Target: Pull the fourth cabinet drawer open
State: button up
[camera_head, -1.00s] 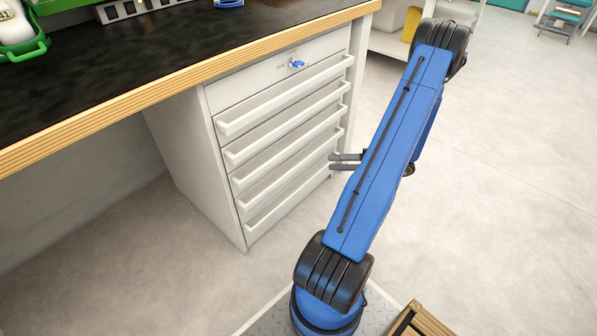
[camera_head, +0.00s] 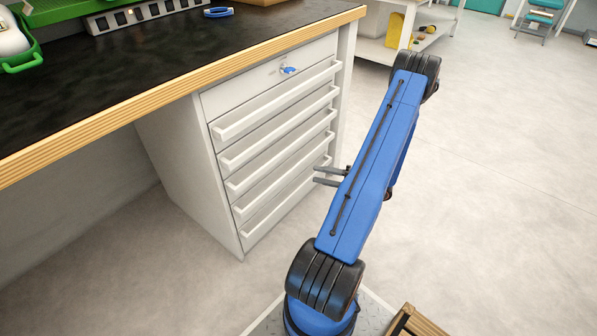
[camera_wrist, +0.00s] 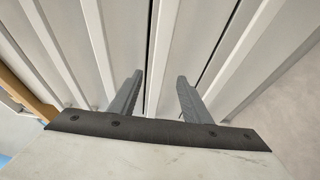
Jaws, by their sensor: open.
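The white drawer cabinet (camera_head: 178,165) stands under the bench, with several long bar handles stacked down its front. All its drawers look shut. The fourth bar handle down (camera_head: 283,178) is in the lower part of the front. My gripper (camera_head: 316,175) is open and empty, its two grey fingers pointing left at the right end of the lower drawers. In the wrist view the open fingers (camera_wrist: 158,90) face the drawer fronts, which run up the picture. One pale handle strip (camera_wrist: 163,50) lies between the fingers. I cannot tell whether they touch it.
The dark bench top (camera_head: 150,75) with a wooden edge overhangs the cabinet. A blue key (camera_head: 288,70) sticks out of the lock above the handles. A green tray (camera_head: 40,40) is at the far left on the bench.

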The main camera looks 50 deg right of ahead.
aim_at(295, 170)
jog(key=x, duration=0.9)
jog(key=shift+w+a, duration=0.2)
jog(key=shift+w, duration=0.1)
grip_shut()
